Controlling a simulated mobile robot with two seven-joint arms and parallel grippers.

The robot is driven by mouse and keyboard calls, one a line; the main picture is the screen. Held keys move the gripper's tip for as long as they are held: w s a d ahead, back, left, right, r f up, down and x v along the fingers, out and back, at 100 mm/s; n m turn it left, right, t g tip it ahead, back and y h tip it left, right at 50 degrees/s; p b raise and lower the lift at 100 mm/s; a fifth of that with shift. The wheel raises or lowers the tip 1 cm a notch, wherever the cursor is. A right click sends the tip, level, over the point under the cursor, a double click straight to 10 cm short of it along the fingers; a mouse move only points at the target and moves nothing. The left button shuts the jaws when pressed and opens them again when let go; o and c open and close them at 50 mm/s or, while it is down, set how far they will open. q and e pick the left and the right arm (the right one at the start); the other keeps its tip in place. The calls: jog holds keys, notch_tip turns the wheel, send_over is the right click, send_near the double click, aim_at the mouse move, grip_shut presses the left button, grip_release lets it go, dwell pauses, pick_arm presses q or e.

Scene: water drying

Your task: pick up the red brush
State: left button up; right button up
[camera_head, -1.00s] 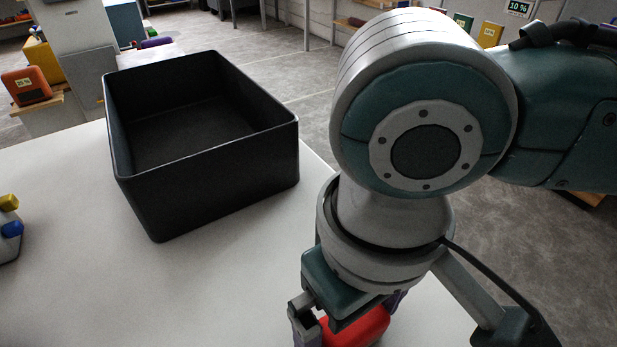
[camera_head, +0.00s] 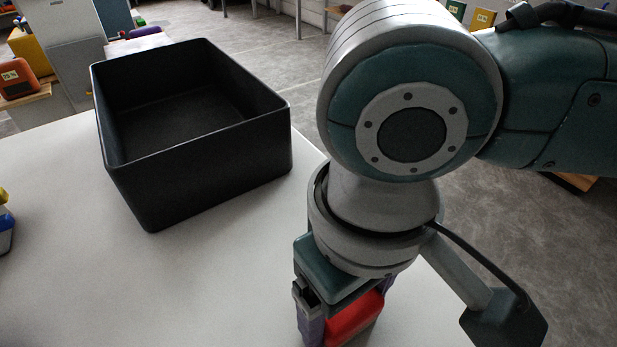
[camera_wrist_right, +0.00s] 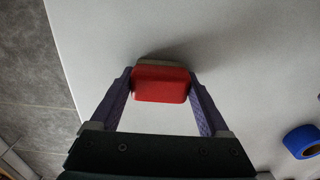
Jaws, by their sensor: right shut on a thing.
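The red brush (camera_head: 352,318) is at the bottom of the head view, partly hidden by my right gripper. In the right wrist view the brush (camera_wrist_right: 161,84) shows a red block with a pale edge along its far side. My right gripper (camera_wrist_right: 161,80) is shut on the brush, with one purple finger against each side. In the head view the right gripper (camera_head: 345,325) points down at the white table (camera_head: 230,270). I cannot tell for sure whether the brush touches the table. My left gripper is not in view.
A large empty black bin (camera_head: 205,185) stands on the table, left of my right arm. A blue and yellow item (camera_head: 5,228) is cut off at the left edge. A blue roll-like thing (camera_wrist_right: 302,141) lies at right in the wrist view. The table between is clear.

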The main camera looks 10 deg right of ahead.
pick_arm(q)
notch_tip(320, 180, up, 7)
jog(key=p, duration=0.7)
pick_arm(e)
notch_tip(320, 180, up, 20)
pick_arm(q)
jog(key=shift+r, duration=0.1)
pick_arm(e)
jog(key=o, duration=0.8)
jog(key=c, duration=0.6)
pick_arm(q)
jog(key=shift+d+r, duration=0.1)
